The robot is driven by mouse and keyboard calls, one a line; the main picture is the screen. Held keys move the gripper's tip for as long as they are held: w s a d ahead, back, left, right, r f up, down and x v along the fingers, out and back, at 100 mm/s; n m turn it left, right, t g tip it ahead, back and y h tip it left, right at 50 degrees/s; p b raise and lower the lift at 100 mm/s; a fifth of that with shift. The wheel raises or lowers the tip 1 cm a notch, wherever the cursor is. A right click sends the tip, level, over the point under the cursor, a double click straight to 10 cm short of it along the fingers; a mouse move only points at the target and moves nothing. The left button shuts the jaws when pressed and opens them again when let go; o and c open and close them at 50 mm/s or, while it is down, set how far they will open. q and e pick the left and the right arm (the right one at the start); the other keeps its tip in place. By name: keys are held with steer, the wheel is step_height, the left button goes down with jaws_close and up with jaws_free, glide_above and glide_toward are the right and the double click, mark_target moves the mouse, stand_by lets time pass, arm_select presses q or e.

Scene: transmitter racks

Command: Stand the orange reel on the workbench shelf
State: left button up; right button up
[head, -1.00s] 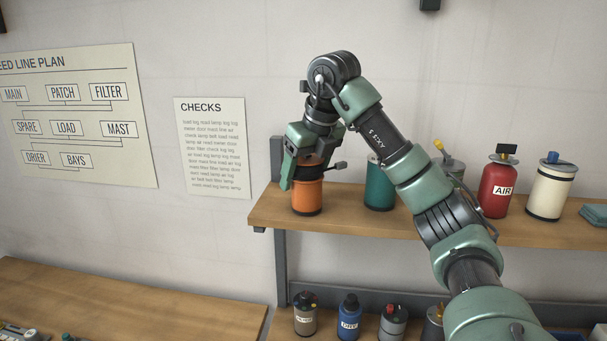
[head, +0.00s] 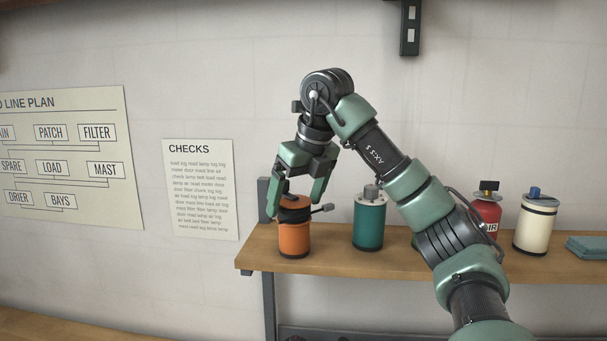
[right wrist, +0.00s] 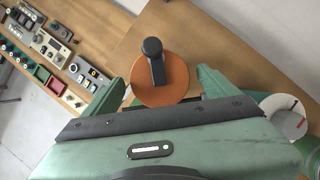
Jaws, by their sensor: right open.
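The orange reel (head: 294,239) stands upright on the left end of the wooden workbench shelf (head: 330,263). My left gripper is not in view.
A teal canister (head: 368,225) stands right of the reel, with a gap between. My right forearm crosses in front of the shelf.

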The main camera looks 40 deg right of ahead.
steer(key=shift+v, duration=3.55)
steer(key=shift+w, duration=0.1)
